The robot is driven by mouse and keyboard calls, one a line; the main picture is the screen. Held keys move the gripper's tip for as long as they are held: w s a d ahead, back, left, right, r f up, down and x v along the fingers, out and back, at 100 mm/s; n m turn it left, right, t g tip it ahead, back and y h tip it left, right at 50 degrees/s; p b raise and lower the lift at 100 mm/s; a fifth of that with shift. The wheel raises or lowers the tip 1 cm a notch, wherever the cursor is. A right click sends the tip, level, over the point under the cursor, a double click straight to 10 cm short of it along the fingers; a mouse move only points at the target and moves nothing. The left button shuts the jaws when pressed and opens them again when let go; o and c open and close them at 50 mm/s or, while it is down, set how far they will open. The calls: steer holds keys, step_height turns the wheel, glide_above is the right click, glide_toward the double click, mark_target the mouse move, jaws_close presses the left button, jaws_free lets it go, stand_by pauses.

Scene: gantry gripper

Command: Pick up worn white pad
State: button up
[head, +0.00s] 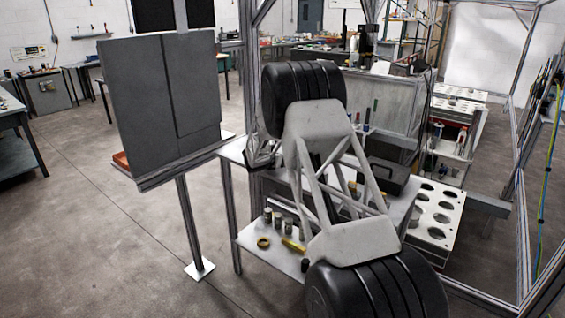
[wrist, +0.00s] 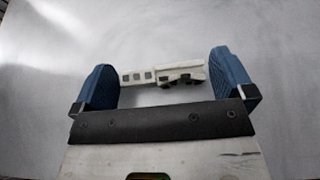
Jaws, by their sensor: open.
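In the wrist view, my gripper (wrist: 164,78) is open, with its two blue fingers spread wide apart. A long whitish piece (wrist: 160,74) shows in the gap between the fingers. It has a row of grey squares along its left part and dark marks along its lower right edge. I cannot tell for sure that it is the worn white pad. A clear gap separates it from the right finger; its left end appears close to the left finger. I cannot tell its distance from my gripper. In the head view, I cannot make out the piece or my gripper's fingers.
The wrist view's background is a plain pale grey surface (wrist: 285,60). In the head view, a low pale shelf (head: 275,258) holds small cylinders, a ring (head: 263,242) and a yellow piece (head: 293,245). A dark panel (head: 150,100) stands left; metal frame posts (head: 525,150) stand right.

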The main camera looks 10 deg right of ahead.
steer(key=c, duration=0.8)
steer(key=shift+o, duration=0.2)
steer(key=shift+r, duration=0.2)
steer(key=shift+r, duration=0.55)
step_height(320, 180, up, 2)
steer(key=shift+r, duration=0.1)
steer(key=s+r, duration=0.1)
steer(key=s, duration=1.5)
steer(key=shift+d+r, duration=0.15)
steer(key=shift+d, duration=0.05)
